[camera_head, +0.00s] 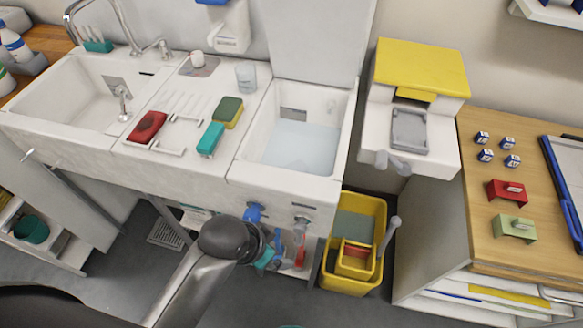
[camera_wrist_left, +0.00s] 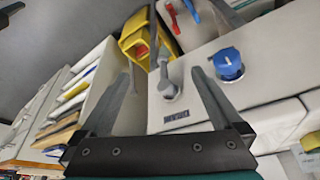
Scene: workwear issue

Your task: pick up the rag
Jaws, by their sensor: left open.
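I cannot make out a rag for certain in either view. My left gripper (camera_wrist_left: 160,76) is open in the left wrist view, with nothing between its two fingers. It faces the cabinet front below the sinks, where a blue knob (camera_wrist_left: 228,64) and a grey valve (camera_wrist_left: 166,86) show. In the head view my left arm reaches to the front below the right basin (camera_head: 240,168); its dark wrist hides most of the gripper. A dark red item (camera_head: 147,127), a teal block (camera_head: 210,138) and a green-yellow sponge (camera_head: 228,112) lie on the drainboard. My right gripper is not in view.
A yellow bucket (camera_head: 379,262) stands on the floor right of the sink front. A wooden-topped cabinet (camera_head: 487,144) with small boxes and a red and a green piece stands at the right. The left basin (camera_head: 45,105) looks empty; the right one holds water.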

